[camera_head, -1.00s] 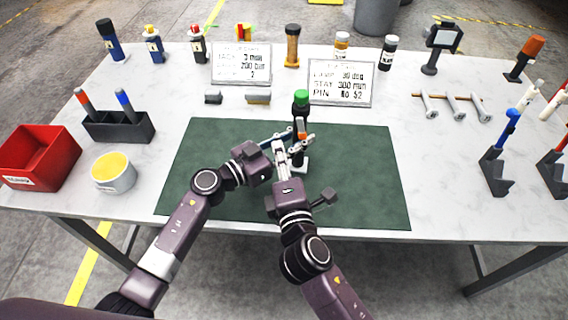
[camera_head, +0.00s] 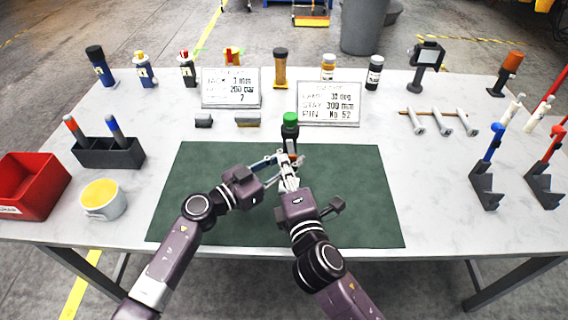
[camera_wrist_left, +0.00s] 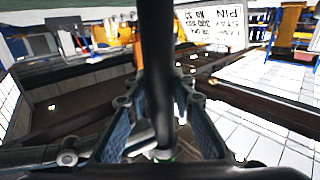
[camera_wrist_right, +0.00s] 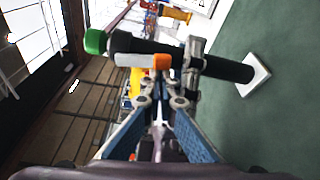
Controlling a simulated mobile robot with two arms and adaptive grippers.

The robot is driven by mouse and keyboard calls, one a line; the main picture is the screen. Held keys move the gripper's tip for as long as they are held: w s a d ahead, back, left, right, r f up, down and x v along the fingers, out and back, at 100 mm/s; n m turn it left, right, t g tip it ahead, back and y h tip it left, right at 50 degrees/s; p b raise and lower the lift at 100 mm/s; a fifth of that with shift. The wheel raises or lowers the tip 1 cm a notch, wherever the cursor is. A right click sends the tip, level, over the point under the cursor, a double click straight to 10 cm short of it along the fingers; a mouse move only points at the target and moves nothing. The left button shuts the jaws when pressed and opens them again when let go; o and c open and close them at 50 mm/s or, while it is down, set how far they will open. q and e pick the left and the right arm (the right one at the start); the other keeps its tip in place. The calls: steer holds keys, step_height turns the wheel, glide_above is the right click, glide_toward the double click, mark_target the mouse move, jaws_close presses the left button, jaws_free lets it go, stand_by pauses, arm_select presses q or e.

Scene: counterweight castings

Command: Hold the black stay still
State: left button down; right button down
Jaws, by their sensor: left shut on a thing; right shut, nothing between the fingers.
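The black stay (camera_head: 289,137) is a dark upright rod with a green top, standing on the green mat (camera_head: 360,205). My left gripper (camera_head: 278,161) is shut around it. In the left wrist view the stay (camera_wrist_left: 157,70) runs upright between the fingers. In the right wrist view it (camera_wrist_right: 225,68) lies sideways, with a white foot on the mat and the left gripper's fingers across it. A white and orange piece (camera_wrist_right: 143,61) shows beside the stay. My right gripper (camera_head: 287,166) is shut and empty, close to the stay. Its fingers hide the lower stay in the head view.
Two white sign cards (camera_head: 328,104) stand behind the mat. A dark holder with pens (camera_head: 108,152), a yellow-filled tub (camera_head: 103,199) and a red bin (camera_head: 32,187) are at left. Clamp-like stands (camera_head: 487,185) are at right. The mat's right half is clear.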

steer(key=d+n, duration=0.1)
steer(key=n, duration=0.2)
steer(key=shift+d+r+g+h, duration=0.15)
steer(key=shift+d+g+h, duration=0.25)
steer(key=d+n+h, duration=0.1)
steer(key=n, duration=0.1)
steer(key=d+r+n+g+h, duration=0.1)
steer(key=n, duration=0.2)
steer(key=d+r+n+h, duration=0.1)
steer(key=n, duration=0.1)
steer(key=shift+s+d+r+g, duration=0.2)
steer(key=shift+d+r+g, duration=0.05)
steer(key=shift+d+g, duration=0.1)
steer(key=shift+a+r, duration=0.1)
steer(key=shift+a, duration=0.7)
